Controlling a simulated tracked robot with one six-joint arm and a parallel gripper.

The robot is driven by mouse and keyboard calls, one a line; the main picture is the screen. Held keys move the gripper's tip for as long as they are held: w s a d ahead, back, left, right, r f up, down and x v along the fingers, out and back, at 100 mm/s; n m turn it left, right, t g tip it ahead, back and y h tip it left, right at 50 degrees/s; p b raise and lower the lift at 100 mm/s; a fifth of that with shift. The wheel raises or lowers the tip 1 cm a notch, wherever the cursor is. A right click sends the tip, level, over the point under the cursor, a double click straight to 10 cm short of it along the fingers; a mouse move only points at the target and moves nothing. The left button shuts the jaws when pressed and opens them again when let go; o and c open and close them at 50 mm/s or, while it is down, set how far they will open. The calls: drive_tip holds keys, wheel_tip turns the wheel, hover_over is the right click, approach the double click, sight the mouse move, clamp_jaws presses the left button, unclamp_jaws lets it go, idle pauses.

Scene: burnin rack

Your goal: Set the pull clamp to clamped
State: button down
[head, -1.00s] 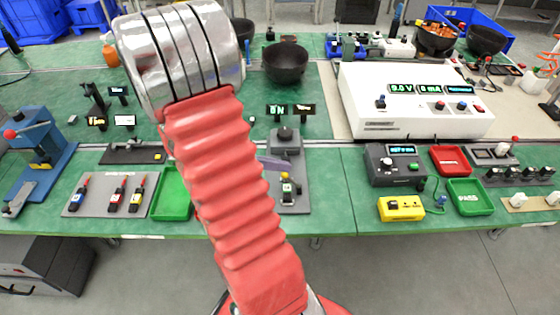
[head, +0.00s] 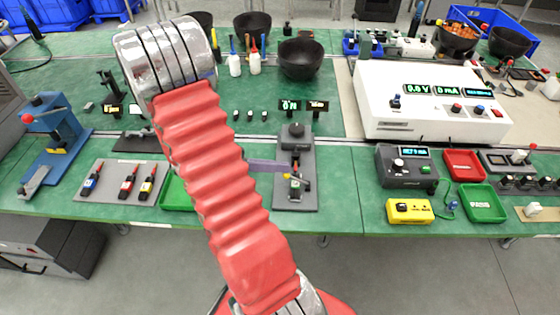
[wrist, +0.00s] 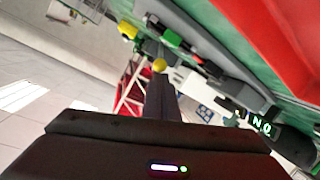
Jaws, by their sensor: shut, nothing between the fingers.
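The fixture that I take for the pull clamp (head: 296,186) is a small dark mechanism with green and yellow parts, on a grey plate (head: 295,204) at the middle of the bench in the head view. Whether it is clamped is too small to tell. My gripper (head: 286,166) shows as a thin purple-grey bar beside and just above it, partly behind my red arm. In the wrist view my gripper (wrist: 160,88) is shut and empty. Its tip lies close to a yellow ball knob (wrist: 159,66); I cannot tell if they touch.
A round dark knob (head: 294,131) stands at the plate's back, with small signs (head: 290,105) behind it. A green tray (head: 177,194) lies left, partly hidden by my arm. A grey meter box (head: 406,168) and yellow box (head: 409,210) stand right. Bare green bench lies between plate and boxes.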

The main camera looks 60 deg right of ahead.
drive_tip(key=shift+r, duration=0.1)
drive_tip(key=d+r+v, duration=0.1)
drive_tip(key=v, duration=0.8)
drive_tip(key=shift+w+d, duration=0.25)
drive_tip(key=shift+w, duration=0.15)
drive_tip(key=shift+r, duration=0.1)
idle(0.6)
